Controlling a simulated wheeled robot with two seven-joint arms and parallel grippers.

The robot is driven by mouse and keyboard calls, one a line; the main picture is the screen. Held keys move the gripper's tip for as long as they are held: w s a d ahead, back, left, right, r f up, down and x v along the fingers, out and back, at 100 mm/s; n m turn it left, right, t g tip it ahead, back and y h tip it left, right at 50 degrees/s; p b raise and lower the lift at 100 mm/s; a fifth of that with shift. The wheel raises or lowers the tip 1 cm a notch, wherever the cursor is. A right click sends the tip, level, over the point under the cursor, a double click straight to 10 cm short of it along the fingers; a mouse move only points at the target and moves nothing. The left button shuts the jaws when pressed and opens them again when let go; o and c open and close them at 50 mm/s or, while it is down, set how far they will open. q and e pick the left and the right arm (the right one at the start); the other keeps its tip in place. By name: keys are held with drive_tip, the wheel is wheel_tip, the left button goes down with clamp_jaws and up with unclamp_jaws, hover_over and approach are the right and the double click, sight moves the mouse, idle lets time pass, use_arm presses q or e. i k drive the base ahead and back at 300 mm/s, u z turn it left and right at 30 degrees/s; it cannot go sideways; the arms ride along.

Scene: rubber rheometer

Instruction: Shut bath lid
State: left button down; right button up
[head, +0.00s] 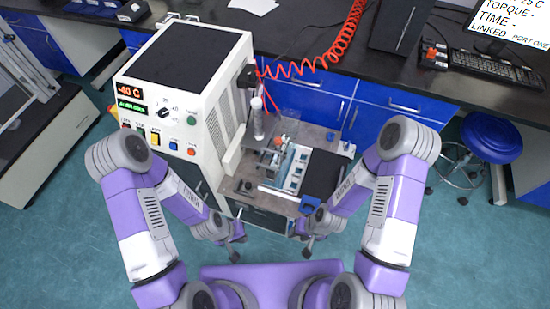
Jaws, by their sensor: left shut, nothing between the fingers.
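The white bath machine (190,80) has a black top and a front panel reading -40 C. On its right side is a metal deck (250,186) with an opening holding pale blue and white parts (292,168). A flat black plate (322,174) lies to the right of the opening. My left gripper (234,248) is shut and empty in front of the deck. My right gripper (308,247) hangs near the deck's front right corner; its jaws are too small to read.
A red coiled hose (340,45) runs behind the deck to the machine's side. A clear cylinder (258,120) stands at the deck's back left. The dark bench (300,55), a keyboard (495,70) and a blue stool (491,138) are behind and right.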

sight(325, 171)
drive_tip(key=k, duration=1.3)
drive_tip(key=z, duration=0.65)
drive_tip(key=i, duration=1.7)
drive_tip(key=u, duration=0.45)
